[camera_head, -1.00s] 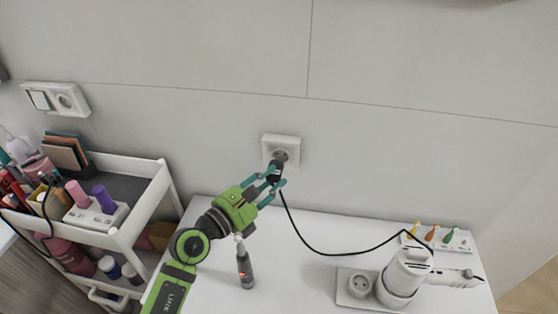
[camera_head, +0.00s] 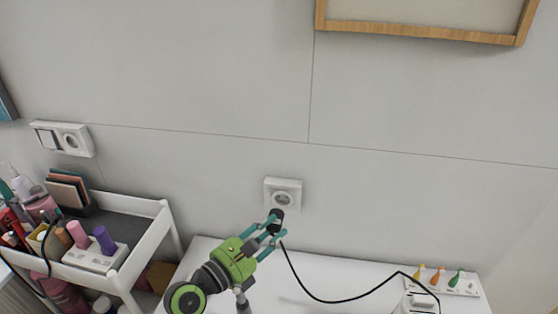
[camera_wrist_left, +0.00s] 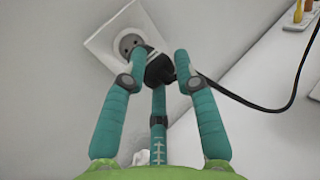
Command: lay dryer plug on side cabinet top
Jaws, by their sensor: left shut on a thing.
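The black dryer plug (camera_head: 277,215) is held between the teal fingers of my left gripper (camera_head: 274,226); it also shows in the left wrist view (camera_wrist_left: 159,69). The plug is just below and in front of the white wall socket (camera_head: 283,188). In the left wrist view, the socket's round recess (camera_wrist_left: 130,42) is uncovered, so the plug appears out of it. A black cable (camera_head: 330,301) runs from the plug to the right. The white side cabinet top (camera_head: 345,275) lies below the plug, which is above it. My right gripper is not in view.
A white dryer part (camera_head: 415,304) is cut off at the bottom edge. A rack (camera_head: 445,288) with small colored bottles stands at the cabinet's right back. A white cart (camera_head: 150,240) with cosmetics stands left. The cabinet's middle back is clear except for cable.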

